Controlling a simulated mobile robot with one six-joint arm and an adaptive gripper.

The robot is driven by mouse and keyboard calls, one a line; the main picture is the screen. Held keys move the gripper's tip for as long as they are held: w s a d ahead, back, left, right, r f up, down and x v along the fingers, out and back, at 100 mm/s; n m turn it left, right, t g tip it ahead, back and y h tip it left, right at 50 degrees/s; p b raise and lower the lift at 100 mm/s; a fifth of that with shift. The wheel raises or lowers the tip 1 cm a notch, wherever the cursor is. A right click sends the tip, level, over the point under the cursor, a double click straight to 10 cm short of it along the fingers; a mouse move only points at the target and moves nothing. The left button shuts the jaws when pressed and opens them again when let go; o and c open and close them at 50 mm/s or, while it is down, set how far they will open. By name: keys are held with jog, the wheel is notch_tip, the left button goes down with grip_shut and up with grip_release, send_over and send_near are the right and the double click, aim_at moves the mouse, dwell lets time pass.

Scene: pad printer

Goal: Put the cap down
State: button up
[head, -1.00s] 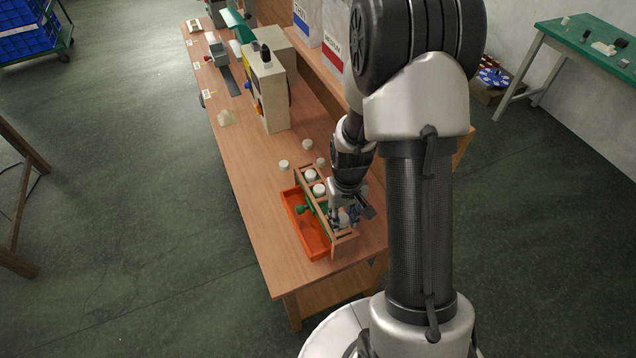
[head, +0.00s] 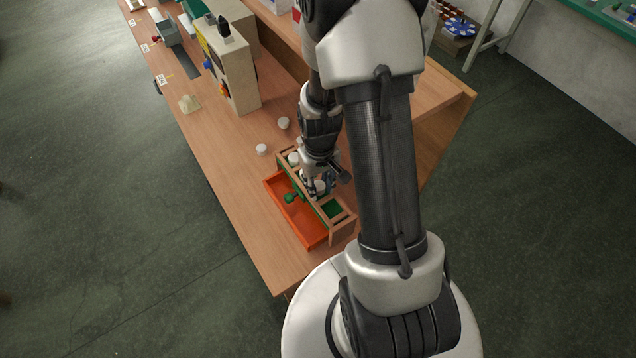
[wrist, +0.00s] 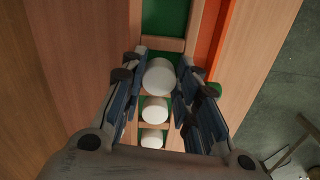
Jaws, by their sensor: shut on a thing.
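My gripper (wrist: 161,70) is shut on a white round cap (wrist: 159,78), its fingers on either side. The held cap is over the wooden rack (wrist: 165,44); I cannot tell whether it touches the rack floor. Two more white caps, one (wrist: 154,110) just behind it and one (wrist: 152,138) farther along, sit in line in the rack. The green-floored compartment (wrist: 163,18) ahead of the held cap is empty. In the head view my gripper (head: 318,186) is low over the middle of the rack (head: 340,226), partly hiding the caps there.
Loose white caps (head: 262,149) (head: 283,123) stand on the wooden bench (head: 225,170). A beige machine (head: 232,75) stands farther back.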

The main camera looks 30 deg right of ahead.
jog(key=shift+f+b, duration=0.3)
jog(key=shift+f, duration=0.1)
jog(key=shift+s+a+f, duration=0.1)
jog(key=shift+s+f, duration=0.1)
jog(key=shift+f, duration=0.05)
jog(key=o, duration=0.8)
jog(key=shift+w+f, duration=0.1)
jog(key=shift+f, duration=0.05)
jog(key=shift+c, duration=0.2)
jog(key=shift+r, duration=0.2)
notch_tip(320, 180, up, 13)
jog(key=p, duration=0.5)
notch_tip(320, 180, up, 6)
send_over(319, 186)
jog(key=a, duration=0.2)
jog(key=s+a+r+t, duration=0.2)
jog(key=s+a+r, duration=0.2)
jog(key=s+r, duration=0.2)
jog(key=s+a+r+n+t, duration=0.1)
jog(key=s+a+r+t, duration=0.1)
jog(key=s+a+r, duration=0.2)
jog(key=s+r, duration=0.3)
jog(key=r, duration=0.3)
jog(key=shift+s+a+r+t, duration=0.2)
jog(key=shift+a+r+t, duration=0.05)
jog(key=shift+a+t, duration=0.1)
